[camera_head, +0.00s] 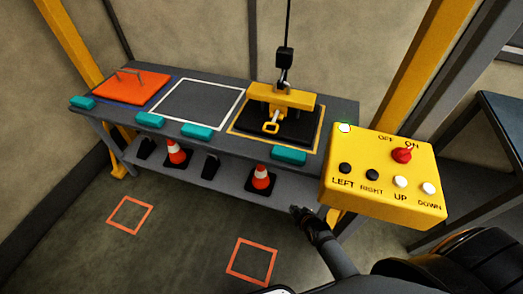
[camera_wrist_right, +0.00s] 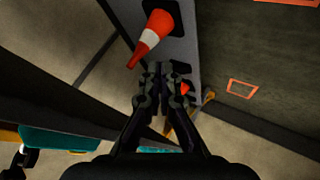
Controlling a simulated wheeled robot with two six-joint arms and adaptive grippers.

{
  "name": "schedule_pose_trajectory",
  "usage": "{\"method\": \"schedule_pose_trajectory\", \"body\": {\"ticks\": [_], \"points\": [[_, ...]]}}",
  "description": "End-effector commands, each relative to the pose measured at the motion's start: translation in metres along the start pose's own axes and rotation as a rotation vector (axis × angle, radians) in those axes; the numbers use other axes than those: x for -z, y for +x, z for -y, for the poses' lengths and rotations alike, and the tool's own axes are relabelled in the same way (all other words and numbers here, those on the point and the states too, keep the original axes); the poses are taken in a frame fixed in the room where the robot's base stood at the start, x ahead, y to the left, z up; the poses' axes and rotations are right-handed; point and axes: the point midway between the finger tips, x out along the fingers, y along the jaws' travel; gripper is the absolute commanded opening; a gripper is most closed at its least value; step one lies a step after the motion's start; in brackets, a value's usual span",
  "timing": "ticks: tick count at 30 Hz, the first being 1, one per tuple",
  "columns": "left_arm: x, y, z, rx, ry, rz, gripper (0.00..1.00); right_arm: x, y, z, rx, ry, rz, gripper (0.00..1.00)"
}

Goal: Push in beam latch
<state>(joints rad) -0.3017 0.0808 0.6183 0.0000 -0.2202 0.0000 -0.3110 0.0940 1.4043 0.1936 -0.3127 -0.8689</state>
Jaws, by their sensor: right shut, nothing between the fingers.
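A yellow beam (camera_head: 283,95) hangs on a hook (camera_head: 285,57) from a black cable over the right end of the bench. It sits above a black plate (camera_head: 290,129) inside a yellow outline. A yellow part with a square ring (camera_head: 270,127) sticks out at the beam's front; I cannot tell for sure that it is the latch, nor whether it is in or out. My right gripper (camera_head: 297,211) is shut and empty, low in front of the bench and apart from the beam. Its fingers also show in the wrist view (camera_wrist_right: 167,70). My left gripper is out of view.
A yellow control box (camera_head: 385,200) with a red knob (camera_head: 401,155) stands right of the bench (camera_head: 345,110). An orange plate (camera_head: 130,88) lies at the bench's left. Teal blocks (camera_head: 288,156) line its front edge. Cones (camera_head: 261,178) stand on the lower shelf near my right gripper.

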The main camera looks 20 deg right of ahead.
Motion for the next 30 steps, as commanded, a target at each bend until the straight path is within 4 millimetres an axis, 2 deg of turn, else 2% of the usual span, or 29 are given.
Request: {"method": "schedule_pose_trajectory", "body": {"ticks": [1,3,6,9,13,18,23,30], "points": [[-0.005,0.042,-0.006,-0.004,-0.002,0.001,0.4,0.031,0.015,-0.019,-0.071,-0.114,-0.096,0.0],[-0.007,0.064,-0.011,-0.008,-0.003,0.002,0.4,0.087,0.0,-0.056,-0.177,-0.284,-0.209,0.0],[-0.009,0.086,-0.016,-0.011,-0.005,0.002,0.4,0.147,-0.034,-0.093,-0.321,-0.481,-0.32,0.0],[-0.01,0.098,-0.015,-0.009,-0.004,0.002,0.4,0.183,-0.066,-0.114,-0.425,-0.608,-0.379,0.0],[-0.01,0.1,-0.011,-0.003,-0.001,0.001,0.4,0.203,-0.089,-0.125,-0.488,-0.68,-0.407,0.0],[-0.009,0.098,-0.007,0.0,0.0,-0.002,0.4,0.208,-0.089,-0.129,-0.494,-0.687,-0.408,0.0],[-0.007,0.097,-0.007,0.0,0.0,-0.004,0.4,0.22,-0.071,-0.136,-0.495,-0.684,-0.41,0.0],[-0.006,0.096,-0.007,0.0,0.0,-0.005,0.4,0.247,-0.028,-0.152,-0.494,-0.683,-0.41,0.0]]}}
